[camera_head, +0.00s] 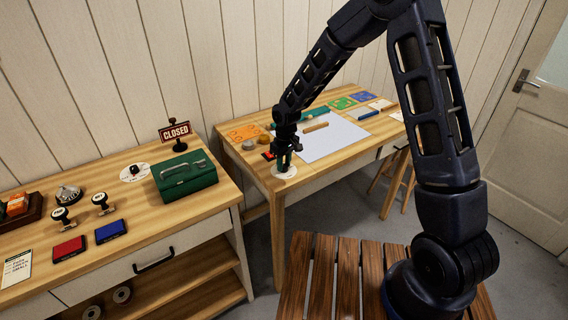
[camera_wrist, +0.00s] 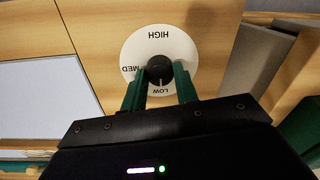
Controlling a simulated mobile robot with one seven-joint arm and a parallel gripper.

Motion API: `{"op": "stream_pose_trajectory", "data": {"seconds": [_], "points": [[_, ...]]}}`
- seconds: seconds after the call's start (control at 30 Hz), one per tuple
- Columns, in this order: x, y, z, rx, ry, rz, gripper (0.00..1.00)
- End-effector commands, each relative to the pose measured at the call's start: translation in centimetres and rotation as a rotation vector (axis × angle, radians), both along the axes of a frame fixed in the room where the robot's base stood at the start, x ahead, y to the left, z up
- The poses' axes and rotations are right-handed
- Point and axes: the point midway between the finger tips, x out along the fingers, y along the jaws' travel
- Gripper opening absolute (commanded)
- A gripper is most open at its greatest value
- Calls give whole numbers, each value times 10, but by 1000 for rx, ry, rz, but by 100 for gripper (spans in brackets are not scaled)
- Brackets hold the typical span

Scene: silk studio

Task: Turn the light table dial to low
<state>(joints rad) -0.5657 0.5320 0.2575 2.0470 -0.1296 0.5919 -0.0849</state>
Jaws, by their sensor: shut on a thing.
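The light table dial is a black knob (camera_wrist: 159,68) on a round white plate (camera_wrist: 150,39) marked HIGH, MED and LOW. A small white mark on the knob's lower edge appears to point at LOW. In the wrist view my gripper (camera_wrist: 159,80) has its two green fingers on either side of the knob, shut on it. In the head view my gripper (camera_head: 284,165) reaches down onto the white plate (camera_head: 287,174) at the table's front left corner, hiding the knob. The pale light panel (camera_head: 323,145) lies on the table to the right.
A second white dial plate (camera_head: 126,175) sits on the left desk beside a green box (camera_head: 185,177) and a CLOSED sign (camera_head: 175,131). A wooden roller (camera_head: 316,127) and small coloured items lie around the panel. A slatted wooden surface (camera_head: 322,280) is in front.

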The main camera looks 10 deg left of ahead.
Motion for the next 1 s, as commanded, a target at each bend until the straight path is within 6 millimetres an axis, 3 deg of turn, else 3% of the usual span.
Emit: {"op": "stream_pose_trajectory", "data": {"seconds": [0.43, 0.47, 0.57, 0.87, 1.0], "points": [[0, 0, 0, 0, 0, 11, 7], [0, 0, 0, 0, 0, 11, 31], [0, 0, 0, 0, 0, 10, 51], [0, 0, 1, 0, 0, 10, 51], [1, 0, 11, 1, -2, 10, 51]]}}
